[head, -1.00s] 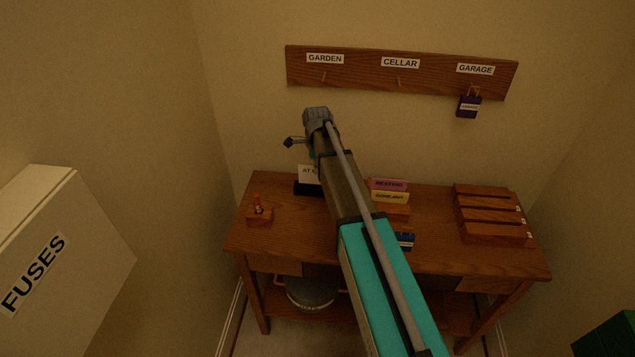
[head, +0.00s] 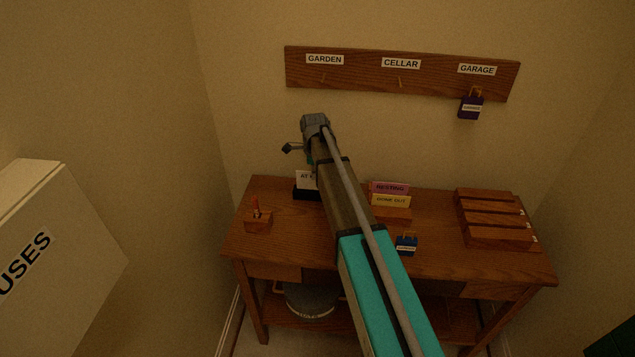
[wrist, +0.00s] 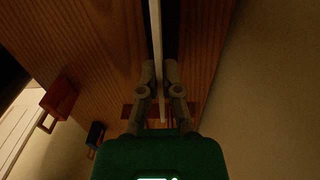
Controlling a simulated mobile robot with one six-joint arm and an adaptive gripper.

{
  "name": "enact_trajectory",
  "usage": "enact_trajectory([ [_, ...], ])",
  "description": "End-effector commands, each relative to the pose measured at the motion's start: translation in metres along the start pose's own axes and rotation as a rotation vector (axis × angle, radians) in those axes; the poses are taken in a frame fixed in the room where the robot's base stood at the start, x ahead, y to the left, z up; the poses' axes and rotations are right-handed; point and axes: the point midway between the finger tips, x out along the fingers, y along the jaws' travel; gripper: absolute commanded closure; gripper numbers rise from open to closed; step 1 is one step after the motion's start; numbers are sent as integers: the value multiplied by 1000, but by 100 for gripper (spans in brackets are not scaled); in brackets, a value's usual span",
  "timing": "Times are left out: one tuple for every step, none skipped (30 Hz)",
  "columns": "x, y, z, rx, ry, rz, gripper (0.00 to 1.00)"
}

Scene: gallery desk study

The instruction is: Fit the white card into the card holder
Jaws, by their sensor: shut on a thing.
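The white card (head: 306,179), lettered "AT" with the rest hidden by my arm, stands upright at the black card holder (head: 303,193) on the back left of the desk. In the wrist view the card is a thin pale strip (wrist: 156,25) seen edge-on. My gripper (wrist: 160,70) is shut on the card, one finger on each side. A dark holder strip (wrist: 172,30) lies just beyond and beside it. I cannot tell whether the card's lower edge is inside the slot. In the head view my arm hides the fingers and part of the holder.
A wooden block (head: 257,223) with a red-tipped item is left on the desk (head: 290,235). A stand with pink (head: 389,188) and yellow cards (head: 391,201), a blue padlock (head: 406,246) and a slotted wooden rack (head: 497,238) are right. A purple padlock (head: 471,107) hangs above.

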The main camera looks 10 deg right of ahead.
Motion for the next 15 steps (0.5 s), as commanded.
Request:
enact_trajectory([
  [8, -1, 0, 0, 0, 0, 100],
  [11, 0, 0, 0, 0, 0, 100],
  [15, 0, 0, 0, 0, 0, 100],
  [17, 0, 0, 0, 0, 0, 100],
  [20, 0, 0, 0, 0, 0, 100],
  [23, 0, 0, 0, 0, 0, 100],
  [25, 0, 0, 0, 0, 0, 100],
  [26, 0, 0, 0, 0, 0, 100],
  [28, 0, 0, 0, 0, 0, 100],
  [30, 0, 0, 0, 0, 0, 100],
  [30, 0, 0, 0, 0, 0, 100],
  [31, 0, 0, 0, 0, 0, 100],
  [31, 0, 0, 0, 0, 0, 100],
  [31, 0, 0, 0, 0, 0, 100],
  [31, 0, 0, 0, 0, 0, 100],
])
